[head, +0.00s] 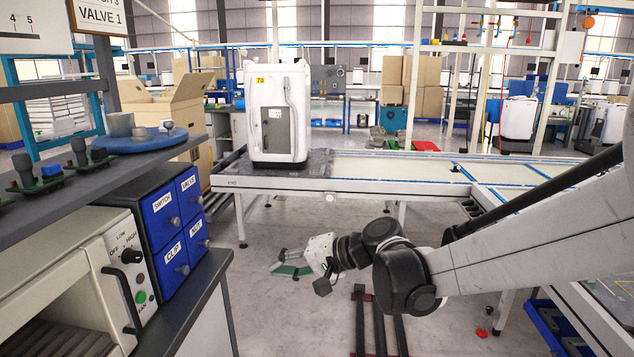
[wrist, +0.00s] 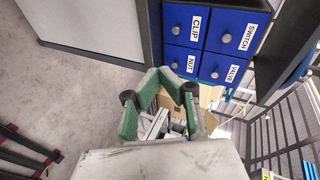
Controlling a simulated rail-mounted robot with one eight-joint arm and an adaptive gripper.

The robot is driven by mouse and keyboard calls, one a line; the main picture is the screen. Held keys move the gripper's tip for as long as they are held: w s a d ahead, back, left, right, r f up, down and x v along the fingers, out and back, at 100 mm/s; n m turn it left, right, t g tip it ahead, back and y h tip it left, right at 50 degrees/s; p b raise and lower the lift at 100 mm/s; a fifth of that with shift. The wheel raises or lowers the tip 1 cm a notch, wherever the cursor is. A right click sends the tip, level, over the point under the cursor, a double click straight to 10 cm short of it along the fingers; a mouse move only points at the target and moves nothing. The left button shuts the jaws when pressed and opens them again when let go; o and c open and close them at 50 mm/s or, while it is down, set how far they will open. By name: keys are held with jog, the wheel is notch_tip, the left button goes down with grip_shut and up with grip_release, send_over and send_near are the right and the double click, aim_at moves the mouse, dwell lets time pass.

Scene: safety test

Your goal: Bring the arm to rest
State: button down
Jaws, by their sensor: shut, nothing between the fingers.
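My gripper (head: 284,262) hangs in open air over the floor, in the lower middle of the head view, at the end of my white and black arm, which reaches in from the right. Its green-padded fingers are shut and hold nothing. In the wrist view the gripper (wrist: 166,74) shows its fingers meeting near the middle, with the blue drawer unit (wrist: 214,45) beyond them. In the head view this drawer unit (head: 178,227) is to the left of the gripper, clearly apart from it. The gripper touches nothing that I can see.
A grey-topped workbench (head: 212,262) with a beige oven-like box (head: 75,285) stands at the left. A conveyor table (head: 390,184) bearing a white appliance (head: 277,115) is behind the gripper. An open cardboard box (head: 180,110) is at the back left. Bare floor lies below the gripper.

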jog(key=s+d+r+t+h+p, duration=0.1)
jog(key=s+d+r+h+p, duration=0.1)
jog(key=s+d+h, duration=0.4)
jog(key=s+d+r+n+t+h+p, duration=0.1)
jog(key=s+d+h+p, duration=0.3)
jog(key=s+d, duration=1.3)
jog(key=d+r+t+h, duration=0.1)
jog(key=d+h, duration=0.1)
jog(key=d, duration=0.3)
jog(key=shift+r, duration=0.3)
jog(key=shift+d, duration=0.1)
